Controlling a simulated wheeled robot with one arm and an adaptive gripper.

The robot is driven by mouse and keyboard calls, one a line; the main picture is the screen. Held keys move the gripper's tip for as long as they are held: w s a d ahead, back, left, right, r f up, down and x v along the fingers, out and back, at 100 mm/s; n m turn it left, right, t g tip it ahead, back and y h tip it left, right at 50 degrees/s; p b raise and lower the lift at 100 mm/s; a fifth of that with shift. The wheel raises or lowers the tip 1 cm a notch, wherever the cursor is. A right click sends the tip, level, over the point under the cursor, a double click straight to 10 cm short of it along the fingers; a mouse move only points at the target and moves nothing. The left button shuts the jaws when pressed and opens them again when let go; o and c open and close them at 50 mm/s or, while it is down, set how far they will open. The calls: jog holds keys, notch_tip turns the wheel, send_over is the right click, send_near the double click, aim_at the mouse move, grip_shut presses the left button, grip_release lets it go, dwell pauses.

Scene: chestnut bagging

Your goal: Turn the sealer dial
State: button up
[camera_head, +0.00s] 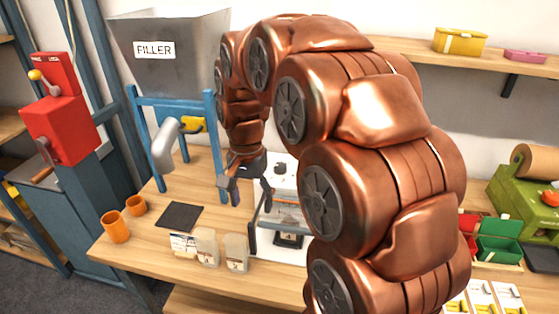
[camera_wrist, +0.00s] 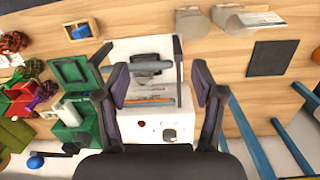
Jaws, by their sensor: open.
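The sealer (camera_head: 285,183) is a white machine on the wooden table, partly hidden behind my arm in the head view. In the wrist view its white panel (camera_wrist: 137,122) lies low in the picture, with a dark bar and clear guard above it. The dial (camera_wrist: 168,135) is a small grey knob on that panel, beside a red light (camera_wrist: 141,124). The dial also shows as a dark knob (camera_head: 279,169) in the head view. My gripper (camera_head: 249,196) points down, open and empty, at the sealer's left in the head view. In the wrist view its fingers (camera_wrist: 159,82) flank the machine, apart from the dial.
The blue filler frame (camera_head: 141,140) stands left of my arm. Two clear containers (camera_head: 207,246), a dark mat (camera_head: 180,217) and orange cups (camera_head: 115,227) are on the table's left. A green box (camera_wrist: 75,75) lies left of the sealer in the wrist view.

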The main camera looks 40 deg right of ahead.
jog(key=w+d+m+p, duration=0.2)
jog(key=w+d+m, duration=0.5)
jog(key=w+d, duration=0.35)
jog(key=m+t, duration=0.1)
jog(key=m, duration=0.4)
send_over(280, 166)
jog(key=shift+f+p, duration=0.45)
jog(key=shift+f, duration=0.05)
jog(key=shift+d+f+m, duration=0.15)
jog(key=shift+f+m, duration=0.15)
jog(key=shift+f+p, duration=1.4)
jog(key=shift+f, duration=2.3)
jog(key=c, duration=1.1)
